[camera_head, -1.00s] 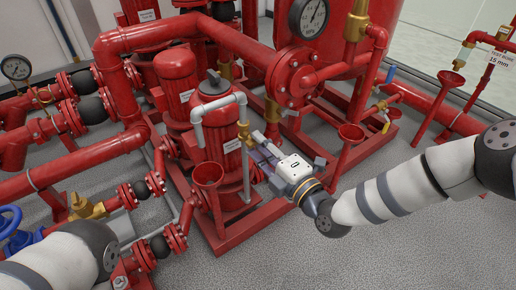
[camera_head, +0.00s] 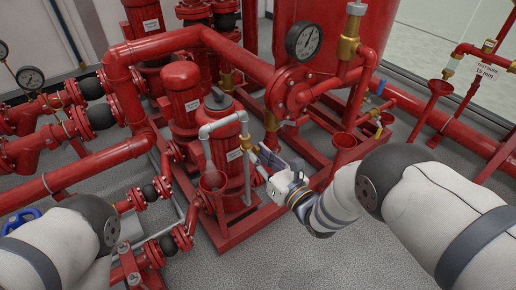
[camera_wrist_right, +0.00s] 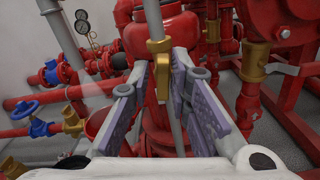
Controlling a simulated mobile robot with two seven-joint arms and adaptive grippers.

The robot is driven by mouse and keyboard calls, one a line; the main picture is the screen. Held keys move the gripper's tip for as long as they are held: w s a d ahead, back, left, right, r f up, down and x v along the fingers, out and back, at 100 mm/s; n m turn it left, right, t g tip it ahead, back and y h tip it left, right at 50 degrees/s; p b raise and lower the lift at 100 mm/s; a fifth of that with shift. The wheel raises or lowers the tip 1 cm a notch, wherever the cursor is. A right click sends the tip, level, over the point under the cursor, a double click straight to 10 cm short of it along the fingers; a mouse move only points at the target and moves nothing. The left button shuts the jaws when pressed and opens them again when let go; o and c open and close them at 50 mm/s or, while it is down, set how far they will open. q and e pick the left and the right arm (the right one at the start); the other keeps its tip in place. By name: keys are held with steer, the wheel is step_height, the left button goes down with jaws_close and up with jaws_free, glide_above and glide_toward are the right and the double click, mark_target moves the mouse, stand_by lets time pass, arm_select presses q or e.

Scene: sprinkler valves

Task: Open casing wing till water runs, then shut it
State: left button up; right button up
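A small brass valve (camera_head: 247,146) sits on a thin grey pipe (camera_head: 222,122) that bends over a red pump casing (camera_head: 190,95). It also shows upright in the right wrist view (camera_wrist_right: 162,78); I cannot make out a wing handle on it. My right gripper (camera_head: 256,160) is beside the valve. In the right wrist view its two fingers (camera_wrist_right: 165,88) stand apart, one on each side of the brass valve, with gaps visible. A red funnel (camera_head: 213,181) stands below the pipe's left end. My left gripper is out of view; only part of that arm shows.
Red pipes and a large vertical tank (camera_head: 335,20) with a pressure gauge (camera_head: 305,39) crowd the back. Another red funnel (camera_head: 346,140) stands to the right. A blue handwheel (camera_wrist_right: 38,128) shows left in the wrist view. Grey floor (camera_head: 230,265) in front is clear.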

steer(key=shift+d+f, duration=0.1)
steer(key=shift+f, duration=0.2)
steer(key=p+v, duration=0.4)
steer(key=v, duration=0.3)
